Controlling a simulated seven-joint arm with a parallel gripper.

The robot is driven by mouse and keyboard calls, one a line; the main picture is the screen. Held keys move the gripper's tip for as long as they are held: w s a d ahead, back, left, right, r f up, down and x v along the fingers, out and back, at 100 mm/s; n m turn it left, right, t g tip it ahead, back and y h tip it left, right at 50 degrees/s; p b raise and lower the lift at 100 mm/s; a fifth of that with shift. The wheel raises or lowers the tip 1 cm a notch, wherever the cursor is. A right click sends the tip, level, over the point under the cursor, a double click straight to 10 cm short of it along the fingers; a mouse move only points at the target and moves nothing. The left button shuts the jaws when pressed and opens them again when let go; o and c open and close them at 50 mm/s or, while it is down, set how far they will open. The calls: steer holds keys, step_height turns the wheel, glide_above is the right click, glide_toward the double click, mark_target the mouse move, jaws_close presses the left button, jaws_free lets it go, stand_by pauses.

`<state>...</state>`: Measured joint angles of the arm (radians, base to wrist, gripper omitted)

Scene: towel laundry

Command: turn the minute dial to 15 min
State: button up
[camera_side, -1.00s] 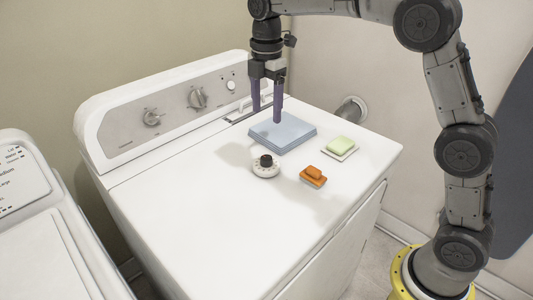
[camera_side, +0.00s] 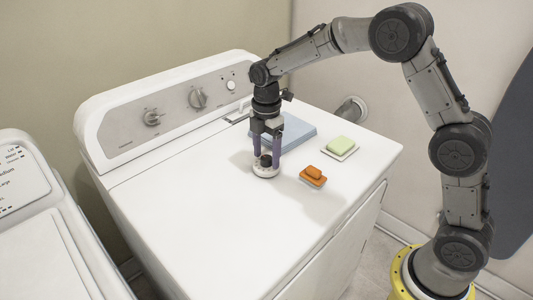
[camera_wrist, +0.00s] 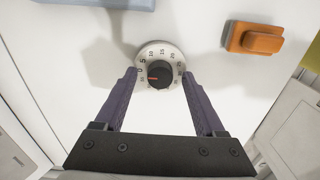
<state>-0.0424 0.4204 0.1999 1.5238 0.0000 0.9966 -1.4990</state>
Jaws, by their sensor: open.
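The minute dial is a pale round disc (camera_side: 266,172) with printed numbers and a black knob (camera_side: 265,160), lying on top of the white dryer. In the wrist view the numbered disc (camera_wrist: 160,49) and black knob (camera_wrist: 161,75) show between the fingers. An orange mark on the knob points left, around the 0; 15 is at the top of the ring. My gripper (camera_side: 266,163) is open and points down at the dial, one purple finger on each side of the knob. It also shows in the wrist view (camera_wrist: 159,76); I cannot tell whether the fingers touch the dial.
A green soap bar (camera_side: 341,143) on a white dish and an orange brush-like block (camera_side: 313,175) are to the right. The dryer's panel (camera_side: 175,108) with knobs stands behind. The front left of the top is clear.

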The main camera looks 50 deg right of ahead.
steer(key=shift+f, duration=0.1)
jaws_close()
stand_by(0.3)
steer(key=m, duration=1.3)
steer(key=shift+m, duration=2.3)
